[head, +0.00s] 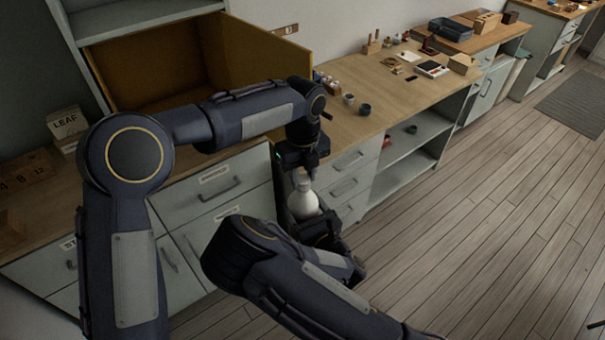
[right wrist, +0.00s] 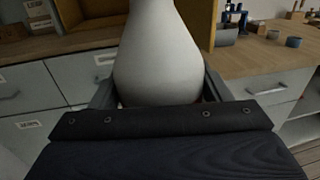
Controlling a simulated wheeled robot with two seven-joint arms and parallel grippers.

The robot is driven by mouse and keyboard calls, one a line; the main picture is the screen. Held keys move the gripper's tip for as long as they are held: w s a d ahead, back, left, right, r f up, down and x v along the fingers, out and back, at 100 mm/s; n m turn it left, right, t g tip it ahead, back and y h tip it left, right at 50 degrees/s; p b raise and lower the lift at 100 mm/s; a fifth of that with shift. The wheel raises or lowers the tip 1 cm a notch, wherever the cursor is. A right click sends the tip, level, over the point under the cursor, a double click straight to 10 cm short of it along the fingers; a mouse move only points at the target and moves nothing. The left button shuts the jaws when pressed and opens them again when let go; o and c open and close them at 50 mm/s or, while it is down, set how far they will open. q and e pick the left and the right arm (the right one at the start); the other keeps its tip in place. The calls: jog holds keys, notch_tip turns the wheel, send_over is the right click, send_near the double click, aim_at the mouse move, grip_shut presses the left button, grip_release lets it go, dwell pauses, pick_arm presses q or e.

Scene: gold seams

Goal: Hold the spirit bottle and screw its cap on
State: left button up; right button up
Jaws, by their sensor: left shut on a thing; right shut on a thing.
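The white spirit bottle (head: 303,203) stands upright in front of the drawers in the head view. It fills the middle of the right wrist view (right wrist: 162,55), where its top is cut off. My right gripper (head: 320,226) is shut around the bottle's lower body, with a finger on each side in the right wrist view (right wrist: 160,92). My left gripper (head: 303,170) points down from above, directly over the bottle's neck, and is shut on the cap. The cap itself is mostly hidden by the fingers, and I cannot tell how it sits on the neck.
The wooden counter (head: 375,95) with drawers runs behind the bottle. Dark cups (head: 365,109) and a yellow-lined open cabinet (head: 160,70) are close to my left arm. A tray (head: 450,29) and small boxes stand farther right.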

pick_arm(q)
jog(key=m, duration=0.5)
jog(key=shift+w+m, duration=0.1)
jog(key=shift+m, duration=0.2)
jog(key=m, duration=0.2)
jog(key=shift+m, duration=0.3)
jog(key=m, duration=0.5)
jog(key=o, duration=0.9)
jog(key=shift+o, duration=0.2)
jog(key=shift+d, duration=0.1)
jog(key=shift+r, duration=2.25)
jog(key=shift+c, duration=0.2)
